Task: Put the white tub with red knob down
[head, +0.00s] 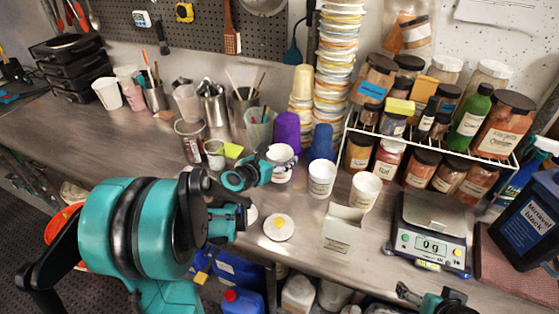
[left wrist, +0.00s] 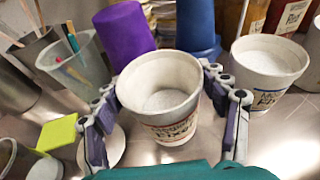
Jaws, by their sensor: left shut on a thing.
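The white tub (head: 280,168) is between the fingers of my left gripper (head: 262,170), by the bench's back row. In the left wrist view the tub (left wrist: 160,88) is upright, open-topped and pale inside, with a printed label. The gripper's fingers (left wrist: 160,100) are shut on its sides. No red knob shows on it. Another pale lid (head: 250,215) is partly hidden by my left gripper. My right gripper (head: 428,300) is at the lower right edge, its fingers unclear.
Two more white tubs stand to the right (head: 321,179), (head: 365,190), with a white box (head: 343,229) before them. A purple cup (head: 286,130) and blue cup (head: 321,142) stand behind. A scale (head: 430,235) is at right. Bare bench surrounds the yellow-knobbed lid.

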